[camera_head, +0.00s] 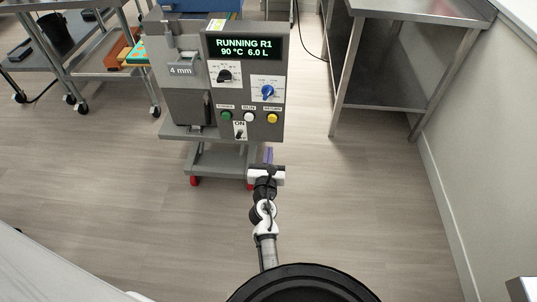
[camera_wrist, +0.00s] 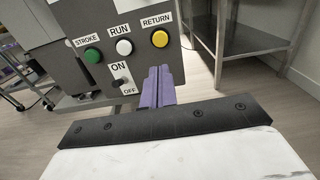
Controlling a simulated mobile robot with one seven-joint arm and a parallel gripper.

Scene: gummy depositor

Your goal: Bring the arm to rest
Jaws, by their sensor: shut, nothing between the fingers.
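My gripper (camera_head: 268,156) is in front of the lower part of the depositor (camera_head: 190,112), just below its control panel. In the wrist view the purple fingers (camera_wrist: 158,88) are together, shut and empty, close below and in front of the panel with the green, white and yellow buttons. I cannot tell whether they touch the machine. My arm (camera_head: 264,220) stretches forward from my base. The display (camera_head: 243,47) reads "RUNNING R1, 90 °C 6.0 L". The toggle switch (camera_wrist: 120,83) sits between ON and OFF labels.
A steel table (camera_head: 410,60) with a lower shelf stands at the right, near the wall. Steel carts (camera_head: 90,72) with a dark bucket and colored items stand at the left. The depositor stands on a wheeled base (camera_head: 215,162). The floor right of my arm is clear.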

